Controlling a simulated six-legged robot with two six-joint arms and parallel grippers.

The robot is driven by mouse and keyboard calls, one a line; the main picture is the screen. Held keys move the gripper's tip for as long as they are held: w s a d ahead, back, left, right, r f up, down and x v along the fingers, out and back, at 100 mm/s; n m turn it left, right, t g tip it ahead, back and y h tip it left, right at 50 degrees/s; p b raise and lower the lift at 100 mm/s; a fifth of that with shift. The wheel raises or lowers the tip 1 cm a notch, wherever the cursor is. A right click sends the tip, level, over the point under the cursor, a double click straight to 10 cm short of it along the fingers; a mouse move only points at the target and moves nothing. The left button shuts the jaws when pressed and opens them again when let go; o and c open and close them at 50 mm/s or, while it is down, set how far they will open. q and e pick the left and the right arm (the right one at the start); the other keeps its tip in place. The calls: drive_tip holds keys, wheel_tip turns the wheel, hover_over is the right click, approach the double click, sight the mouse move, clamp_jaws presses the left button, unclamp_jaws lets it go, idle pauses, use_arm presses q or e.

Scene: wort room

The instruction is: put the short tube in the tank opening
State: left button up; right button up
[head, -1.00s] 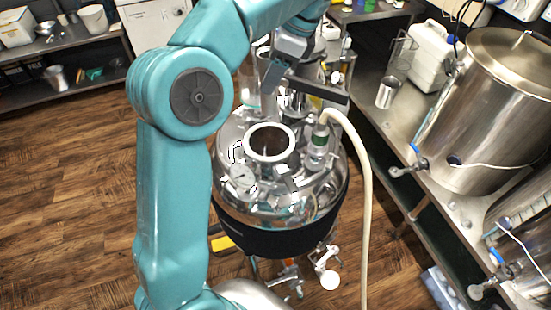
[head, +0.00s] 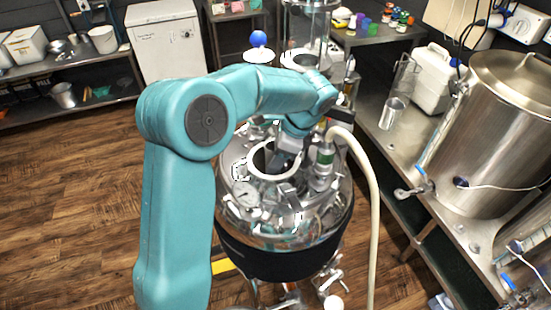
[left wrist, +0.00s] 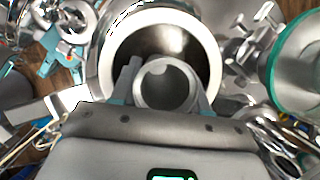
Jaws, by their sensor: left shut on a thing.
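The tank (head: 285,215) is a shiny steel vessel with a dark band. Its round, white-rimmed tank opening (head: 276,177) is on top, and the rim also shows in the left wrist view (left wrist: 105,62). My left gripper (head: 283,158) is over the right part of the opening. In the left wrist view my left gripper (left wrist: 166,88) is shut on the short tube (left wrist: 165,99), a grey hollow cylinder. The tube lies in front of the opening's dark inside; how deep it sits cannot be told. In the head view the tube is hidden by my gripper. My right gripper is not in view.
A green-banded fitting (head: 325,160) with a pale hose (head: 371,210) stands right beside the opening. A pressure gauge (head: 246,194) sits at the front left of the lid. A steel bench with a large pot (head: 490,140) is to the right. Wooden floor (head: 70,210) is free at left.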

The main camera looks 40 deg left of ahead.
use_arm(q)
drive_tip(key=shift+f, duration=0.4)
drive_tip(key=shift+w+a+f, duration=0.1)
drive_tip(key=shift+w, duration=0.05)
drive_tip(key=o, duration=0.7)
drive_tip(key=shift+f, duration=0.1)
drive_tip(key=shift+o, duration=0.5)
drive_tip(key=shift+r, duration=0.4)
drive_tip(key=v, duration=1.1)
drive_tip(key=shift+d+r, duration=0.25)
